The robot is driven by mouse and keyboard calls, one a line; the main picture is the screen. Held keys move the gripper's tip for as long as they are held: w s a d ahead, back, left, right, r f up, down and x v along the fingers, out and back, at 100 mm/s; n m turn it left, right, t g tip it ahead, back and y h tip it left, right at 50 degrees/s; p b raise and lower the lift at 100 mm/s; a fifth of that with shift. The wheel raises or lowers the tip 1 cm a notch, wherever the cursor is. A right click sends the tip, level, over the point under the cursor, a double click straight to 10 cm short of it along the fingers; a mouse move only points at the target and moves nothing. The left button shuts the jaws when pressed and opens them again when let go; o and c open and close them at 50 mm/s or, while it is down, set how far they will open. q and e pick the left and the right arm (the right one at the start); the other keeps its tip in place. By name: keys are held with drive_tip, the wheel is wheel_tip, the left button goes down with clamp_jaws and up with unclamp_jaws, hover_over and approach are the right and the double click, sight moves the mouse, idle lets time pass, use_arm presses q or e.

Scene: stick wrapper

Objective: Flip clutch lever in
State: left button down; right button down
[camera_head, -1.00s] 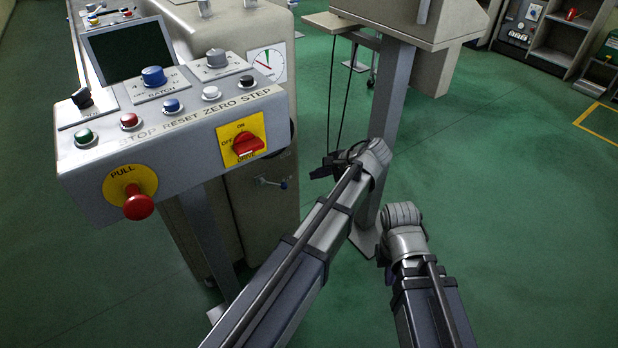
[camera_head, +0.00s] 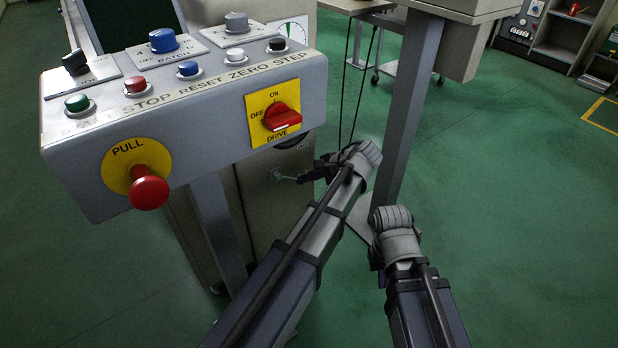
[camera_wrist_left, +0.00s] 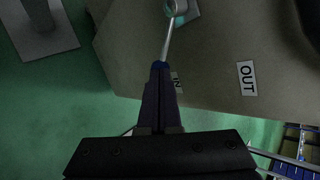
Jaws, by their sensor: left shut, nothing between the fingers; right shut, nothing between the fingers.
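The clutch lever (camera_wrist_left: 167,40) is a thin metal rod with a blue knob (camera_wrist_left: 160,66), fixed to a hub (camera_wrist_left: 175,8) on the machine's side panel. In the left wrist view the knob is just left of an IN label (camera_wrist_left: 176,83), while an OUT label (camera_wrist_left: 247,78) is further right. In the head view the lever (camera_head: 284,177) shows below the console. My left gripper (camera_head: 306,177) is shut and empty, its fingertips at the knob; I cannot tell if they touch it. My right gripper (camera_head: 377,258) is shut, mostly hidden behind its wrist.
The console (camera_head: 200,115) with a red pull button (camera_head: 150,188) and red drive switch (camera_head: 283,118) overhangs the lever at the upper left. A grey post (camera_head: 411,105) stands just right of my left wrist. Green floor is open at the right.

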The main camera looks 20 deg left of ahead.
drive_tip(key=shift+f+b, duration=0.95)
drive_tip(key=shift+b, duration=0.1)
drive_tip(key=shift+r, duration=0.1)
drive_tip(key=shift+r+p, duration=0.7)
drive_tip(key=shift+p, duration=0.1)
